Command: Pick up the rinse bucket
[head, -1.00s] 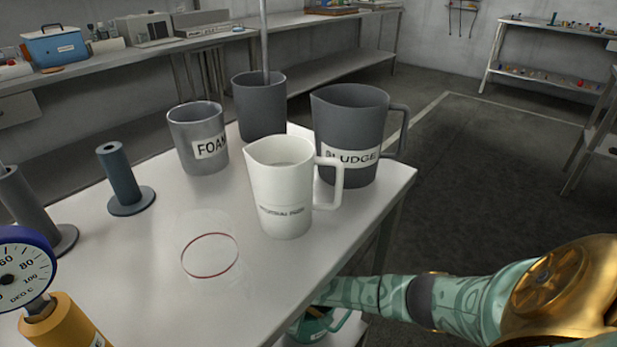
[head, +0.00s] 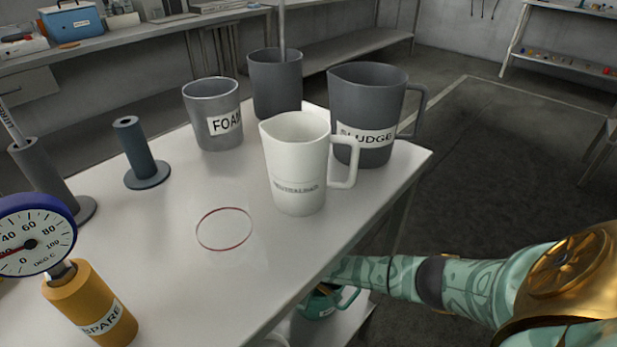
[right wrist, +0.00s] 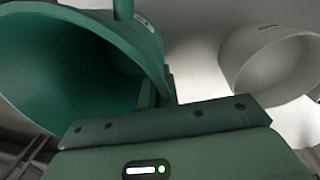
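A green vessel with a handle (head: 318,304) sits low beside the table's right edge, partly hidden by the tabletop; I take it for the rinse bucket, though its label is too small to read. In the right wrist view a large green open vessel (right wrist: 50,65) fills the upper left, very close. My right gripper's dark green body (right wrist: 170,140) is at the bottom of that view, right by the vessel. Its fingertips do not show clearly, so I cannot tell whether it grips anything. In the head view my right forearm reaches in below the tabletop. My left gripper is out of view.
On the tabletop (head: 190,290) stand a white jug (head: 297,155), a dark SLUDGE jug (head: 365,100), a FOAM mug (head: 212,105), a grey beaker (head: 275,82) and an orange SPARE cylinder (head: 88,305). A pale round vessel (right wrist: 245,50) stands right of the green one in the wrist view.

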